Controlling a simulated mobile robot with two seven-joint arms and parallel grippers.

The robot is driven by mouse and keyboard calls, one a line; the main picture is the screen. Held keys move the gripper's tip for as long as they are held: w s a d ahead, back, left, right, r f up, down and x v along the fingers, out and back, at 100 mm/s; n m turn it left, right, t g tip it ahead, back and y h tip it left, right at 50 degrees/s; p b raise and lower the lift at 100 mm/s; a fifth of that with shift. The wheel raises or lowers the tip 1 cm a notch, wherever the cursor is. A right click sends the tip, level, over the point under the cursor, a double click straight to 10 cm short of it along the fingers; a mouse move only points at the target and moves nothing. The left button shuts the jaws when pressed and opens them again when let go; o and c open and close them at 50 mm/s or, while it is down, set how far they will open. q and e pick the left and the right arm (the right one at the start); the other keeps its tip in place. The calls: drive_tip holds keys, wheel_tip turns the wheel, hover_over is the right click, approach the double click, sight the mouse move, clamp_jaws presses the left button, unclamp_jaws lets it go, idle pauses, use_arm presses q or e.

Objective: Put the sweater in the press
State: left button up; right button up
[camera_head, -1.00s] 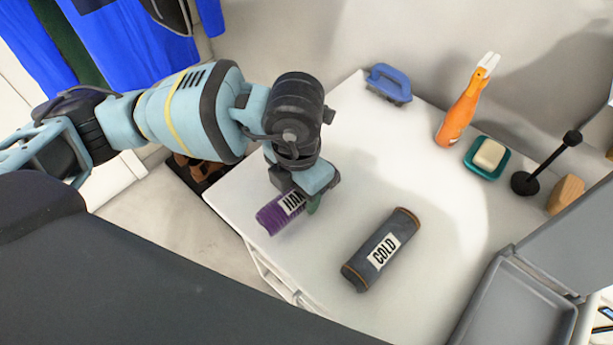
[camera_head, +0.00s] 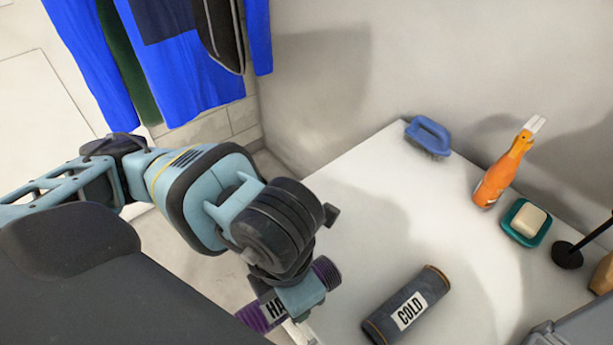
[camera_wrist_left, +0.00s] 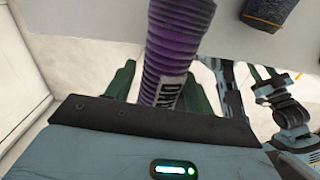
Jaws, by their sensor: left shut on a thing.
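My left gripper (camera_head: 300,297) is shut around a purple ribbed roll (camera_head: 326,272) with a white label reading "HA…", at the near left edge of the white table. I cannot tell whether this roll is the sweater. In the left wrist view, the roll (camera_wrist_left: 178,45) stands between the dark green fingers (camera_wrist_left: 160,88); their tips are partly hidden. A dark grey roll labelled "COLD" (camera_head: 432,285) lies on the table. A light blue arm, probably my right, shows small in that wrist view; its gripper (camera_wrist_left: 264,72) is unclear. I cannot identify the press.
On the white table (camera_head: 350,185) stand a blue brush (camera_head: 428,134), an orange bottle (camera_head: 500,175), soap on a teal dish (camera_head: 524,236) and a black stand (camera_head: 567,254). A grey casing (camera_head: 575,332) shows at the lower right. Blue clothes (camera_head: 195,75) hang at upper left.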

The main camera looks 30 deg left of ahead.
use_arm(q)
drive_tip(key=shift+w, duration=0.1)
drive_tip(key=w+m, duration=0.1)
drive_tip(key=m, duration=0.1)
drive_tip(key=w+m, duration=0.1)
drive_tip(key=m, duration=0.1)
drive_tip(key=shift+w+a+r, duration=0.1)
drive_tip(key=shift+a+r, duration=0.1)
drive_tip(key=shift+a, duration=0.2)
drive_tip(key=m, duration=0.1)
drive_tip(key=w+m, duration=0.2)
drive_tip(key=m, duration=0.1)
drive_tip(key=shift+a+r, duration=0.25)
drive_tip(key=shift+a, duration=0.1)
drive_tip(key=w+a+r+m, duration=0.2)
drive_tip(key=w+m, duration=0.3)
drive_tip(key=m, duration=0.6)
drive_tip(key=w+a+r+m, duration=0.2)
drive_tip(key=w+a+m, duration=0.2)
drive_tip(key=m, duration=0.8)
drive_tip(key=shift+w+r, duration=0.4)
drive_tip(key=shift+w, duration=0.25)
drive_tip(key=shift+d, duration=0.1)
